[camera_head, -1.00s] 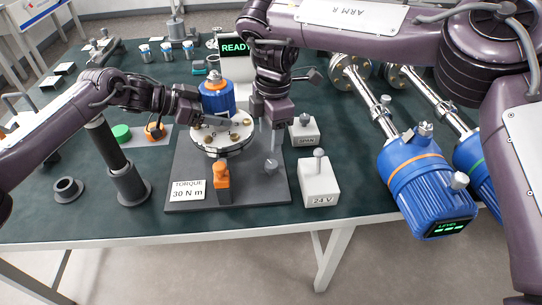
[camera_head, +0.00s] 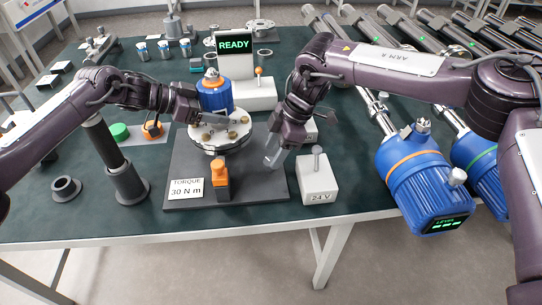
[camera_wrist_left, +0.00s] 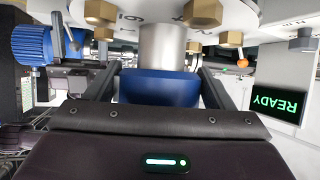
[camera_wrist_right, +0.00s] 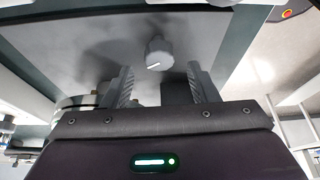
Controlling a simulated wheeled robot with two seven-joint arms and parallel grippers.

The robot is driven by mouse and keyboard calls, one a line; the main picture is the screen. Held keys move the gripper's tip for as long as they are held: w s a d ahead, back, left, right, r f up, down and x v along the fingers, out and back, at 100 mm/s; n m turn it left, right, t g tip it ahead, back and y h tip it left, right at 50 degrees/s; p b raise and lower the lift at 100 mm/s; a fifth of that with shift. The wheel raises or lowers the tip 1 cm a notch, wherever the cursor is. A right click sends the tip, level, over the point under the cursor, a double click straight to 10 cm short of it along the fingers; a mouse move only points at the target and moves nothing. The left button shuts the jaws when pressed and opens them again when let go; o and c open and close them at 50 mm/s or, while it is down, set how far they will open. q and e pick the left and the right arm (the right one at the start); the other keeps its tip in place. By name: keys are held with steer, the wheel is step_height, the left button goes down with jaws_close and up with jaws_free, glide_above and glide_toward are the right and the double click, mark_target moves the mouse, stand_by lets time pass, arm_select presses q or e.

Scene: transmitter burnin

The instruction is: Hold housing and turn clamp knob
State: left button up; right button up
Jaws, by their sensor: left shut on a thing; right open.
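The blue housing (camera_head: 214,98) stands upright on a round steel flange (camera_head: 222,136) with brass bolts. My left gripper (camera_head: 206,108) is shut on it from the left; in the left wrist view the blue housing (camera_wrist_left: 160,86) sits between the two fingers. My right gripper (camera_head: 274,157) is open and empty, tilted down over the right part of the grey base plate (camera_head: 254,188). In the right wrist view a grey knob (camera_wrist_right: 158,55) with a white mark lies beyond and between the open fingers (camera_wrist_right: 160,85), apart from them. In the head view the knob is hidden or unclear behind the fingers.
A 24 V box (camera_head: 319,182) with a lever stands right of the plate. An orange-topped post (camera_head: 221,180) and a torque sign (camera_head: 187,189) stand at its front. A READY display (camera_head: 234,50) is behind. Blue transmitters (camera_head: 412,170) on pipes lie at the right.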

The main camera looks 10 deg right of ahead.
steer(key=shift+x, duration=1.4)
steer(key=shift+c, duration=0.4)
steer(key=c, duration=0.9)
steer(key=m+t, duration=0.1)
steer(key=m, duration=0.2)
steer(key=shift+s+a, duration=0.1)
arm_select(q)
steer(key=shift+d, duration=0.1)
arm_select(e)
steer(key=shift+m+t, duration=0.6)
steer(key=shift+m, duration=0.8)
